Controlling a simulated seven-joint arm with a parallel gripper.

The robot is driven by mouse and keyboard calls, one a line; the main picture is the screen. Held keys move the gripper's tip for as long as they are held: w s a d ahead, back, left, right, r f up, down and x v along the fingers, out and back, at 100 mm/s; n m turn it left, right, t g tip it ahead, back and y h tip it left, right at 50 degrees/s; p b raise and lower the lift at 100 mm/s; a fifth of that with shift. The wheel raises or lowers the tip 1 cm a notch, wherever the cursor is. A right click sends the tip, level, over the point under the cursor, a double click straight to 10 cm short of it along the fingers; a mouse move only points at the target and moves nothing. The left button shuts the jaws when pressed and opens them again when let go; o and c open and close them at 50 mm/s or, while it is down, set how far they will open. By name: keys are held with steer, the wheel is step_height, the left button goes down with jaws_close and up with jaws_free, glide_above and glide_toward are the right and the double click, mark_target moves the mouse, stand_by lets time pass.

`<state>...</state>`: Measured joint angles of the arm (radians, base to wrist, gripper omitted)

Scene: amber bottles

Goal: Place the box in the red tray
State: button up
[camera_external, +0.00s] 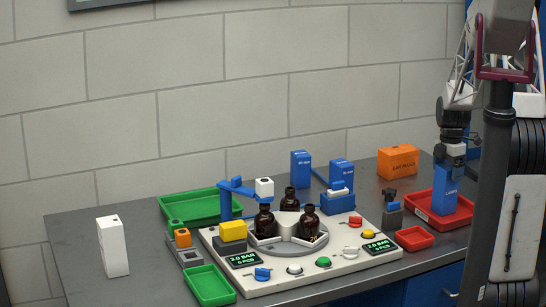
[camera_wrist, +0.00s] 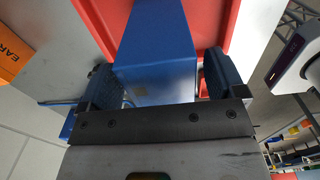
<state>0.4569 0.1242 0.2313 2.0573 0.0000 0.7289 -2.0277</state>
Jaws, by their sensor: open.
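A tall blue box (camera_external: 443,190) stands upright inside the larger red tray (camera_external: 466,213) at the right of the table. In the wrist view the blue box (camera_wrist: 155,60) lies between my two fingers, with the red tray (camera_wrist: 228,22) behind it. My gripper (camera_external: 451,158) is at the top of the box, pointing down. In the wrist view my gripper (camera_wrist: 160,85) is open, one finger on each side of the box, with a small gap at the right finger. Whether the left finger touches is unclear. The box's base is partly hidden by the tray wall.
An orange ear-plugs box (camera_external: 397,161) stands behind the tray. A smaller red tray (camera_external: 414,238) and a dark-topped blue device (camera_external: 391,211) are to its left. A white panel (camera_external: 290,268) with amber bottles (camera_external: 265,220) fills the middle. Green trays (camera_external: 208,286) and a white box (camera_external: 113,246) stand left.

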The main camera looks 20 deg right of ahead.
step_height(320, 180, up, 10)
steer(key=shift+f, duration=0.15)
stand_by(0.3)
stand_by(0.4)
steer(key=shift+s+a+r, duration=0.15)
steer(key=shift+a+r, duration=0.15)
steer(key=shift+a, duration=0.1)
steer(key=s+a+r+m+t, duration=0.1)
steer(key=s+a+r+m, duration=0.3)
steer(key=s+a, duration=0.3)
steer(key=s+a+r+m, duration=0.4)
steer(key=s+a+m, duration=0.1)
steer(key=a, duration=0.5)
steer(key=s+a+m, duration=0.4)
steer(key=s+a, duration=0.1)
steer(key=s, duration=0.3)
steer(key=s+a+m+t, duration=0.1)
steer(key=s+a+m, duration=0.4)
steer(key=s, duration=0.4)
steer(key=shift+a+r+t, duration=0.3)
steer(key=shift+a+r, duration=0.05)
steer(key=shift+a, duration=0.05)
